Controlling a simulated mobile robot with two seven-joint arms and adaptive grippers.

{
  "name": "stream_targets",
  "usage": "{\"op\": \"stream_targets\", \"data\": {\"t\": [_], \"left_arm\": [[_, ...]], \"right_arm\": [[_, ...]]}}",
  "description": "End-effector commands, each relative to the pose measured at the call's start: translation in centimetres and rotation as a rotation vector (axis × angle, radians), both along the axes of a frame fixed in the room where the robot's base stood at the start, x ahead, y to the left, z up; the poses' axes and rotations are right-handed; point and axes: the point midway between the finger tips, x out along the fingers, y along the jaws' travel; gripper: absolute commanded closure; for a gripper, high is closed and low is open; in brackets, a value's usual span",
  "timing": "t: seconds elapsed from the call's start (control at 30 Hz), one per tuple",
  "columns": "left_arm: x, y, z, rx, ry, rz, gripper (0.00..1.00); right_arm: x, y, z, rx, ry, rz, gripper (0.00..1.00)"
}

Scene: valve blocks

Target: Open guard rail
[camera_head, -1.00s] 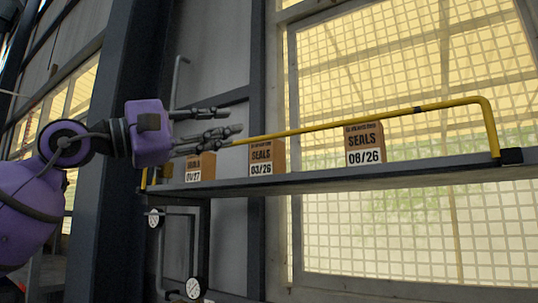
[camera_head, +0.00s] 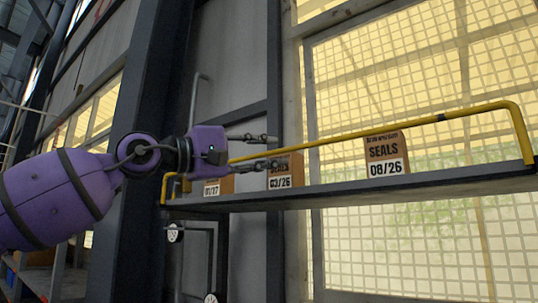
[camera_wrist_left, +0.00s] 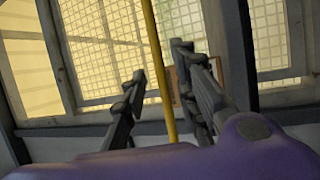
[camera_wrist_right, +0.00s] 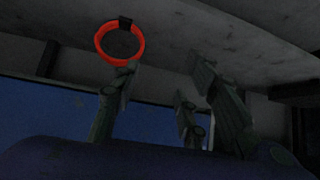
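The guard rail is a yellow bar (camera_head: 400,125) running along the front of a grey shelf (camera_head: 400,188), bent down at both ends. My left gripper (camera_head: 270,151) is open near the rail's left part, its fingers above and below the bar in the head view. In the left wrist view the yellow bar (camera_wrist_left: 159,60) passes between the spread fingers (camera_wrist_left: 160,62), with a gap on each side. I cannot tell how deep it sits. My right gripper (camera_wrist_right: 160,85) shows only in its own wrist view, open and with nothing seen between its fingers.
Seal boxes stand on the shelf behind the rail: 08/26 (camera_head: 387,152), 03/26 (camera_head: 291,174), partly covered by my fingers, and 01/27 (camera_head: 218,187). Gauges (camera_head: 174,233) sit below the shelf. A red ring (camera_wrist_right: 98,42) shows in the dark right wrist view.

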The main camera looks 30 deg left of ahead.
Motion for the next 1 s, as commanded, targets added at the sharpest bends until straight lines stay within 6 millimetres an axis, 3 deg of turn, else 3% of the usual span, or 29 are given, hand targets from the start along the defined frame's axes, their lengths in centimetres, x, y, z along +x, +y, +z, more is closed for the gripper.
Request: {"op": "stream_targets", "data": {"t": [0.2,0.5,0.7,1.0], "left_arm": [[0.8,-0.1,0.0,-0.004,0.001,0.009,0.73],[0.8,-0.1,0.2,-0.006,-0.001,0.009,0.73],[0.8,-0.1,0.2,-0.006,-0.001,0.009,0.99],[0.8,-0.2,0.2,-0.008,-0.001,0.008,1.00]], "right_arm": [[-1.4,-0.2,-1.0,-0.002,0.030,-0.005,0.60],[-1.6,-0.2,-1.1,-0.001,0.035,-0.005,0.60],[-1.4,-0.1,-1.0,-0.001,0.031,-0.004,0.60],[-1.2,-0.1,-0.9,-0.001,0.027,-0.004,0.60]]}}
